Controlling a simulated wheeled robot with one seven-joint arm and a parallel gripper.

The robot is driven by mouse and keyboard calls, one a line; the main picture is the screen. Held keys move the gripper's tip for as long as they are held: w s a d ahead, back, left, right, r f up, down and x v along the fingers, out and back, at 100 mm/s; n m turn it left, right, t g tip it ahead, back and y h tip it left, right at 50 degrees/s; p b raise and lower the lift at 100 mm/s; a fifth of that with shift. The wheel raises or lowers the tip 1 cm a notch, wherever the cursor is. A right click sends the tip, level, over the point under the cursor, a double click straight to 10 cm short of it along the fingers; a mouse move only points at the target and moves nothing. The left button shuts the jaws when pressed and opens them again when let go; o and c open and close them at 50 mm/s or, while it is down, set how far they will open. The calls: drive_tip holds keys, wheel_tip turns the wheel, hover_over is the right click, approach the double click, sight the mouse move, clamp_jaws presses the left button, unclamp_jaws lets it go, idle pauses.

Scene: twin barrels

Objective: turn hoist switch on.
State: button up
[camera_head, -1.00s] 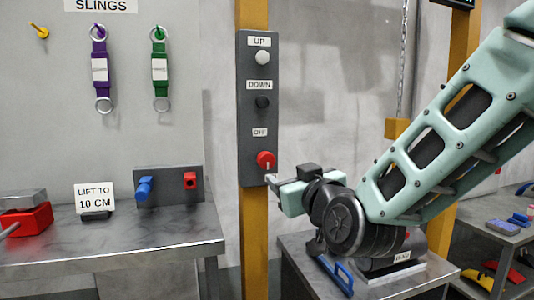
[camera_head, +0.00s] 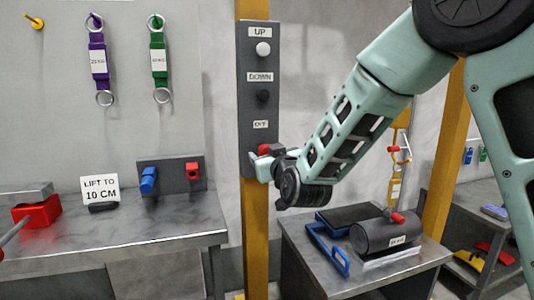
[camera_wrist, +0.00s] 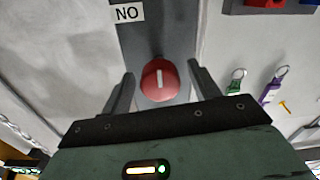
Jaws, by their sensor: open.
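The hoist switch is a round red knob (camera_head: 264,149) low on the dark grey control panel (camera_head: 259,110), just below the OFF label (camera_head: 260,125). My gripper (camera_head: 263,160) is at the knob and partly covers it in the head view. In the wrist view, the red knob (camera_wrist: 158,82) lies between the two spread fingers of my gripper (camera_wrist: 161,70). Its white mark runs up and down in that picture. I see gaps beside the knob; whether a finger touches it is unclear. A label (camera_wrist: 128,13) reading NO in the wrist view is near the knob.
A white UP button (camera_head: 263,49) and a black DOWN button (camera_head: 263,96) sit above on the panel. The yellow post (camera_head: 255,230) carries the panel. A metal table (camera_head: 310,258) at right bears a dark cylinder (camera_head: 380,236). Another bench (camera_head: 140,230) is at left.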

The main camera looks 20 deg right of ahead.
drive_tip(key=shift+w, duration=0.4)
drive_tip(key=c, duration=1)
drive_tip(key=shift+o, duration=0.2)
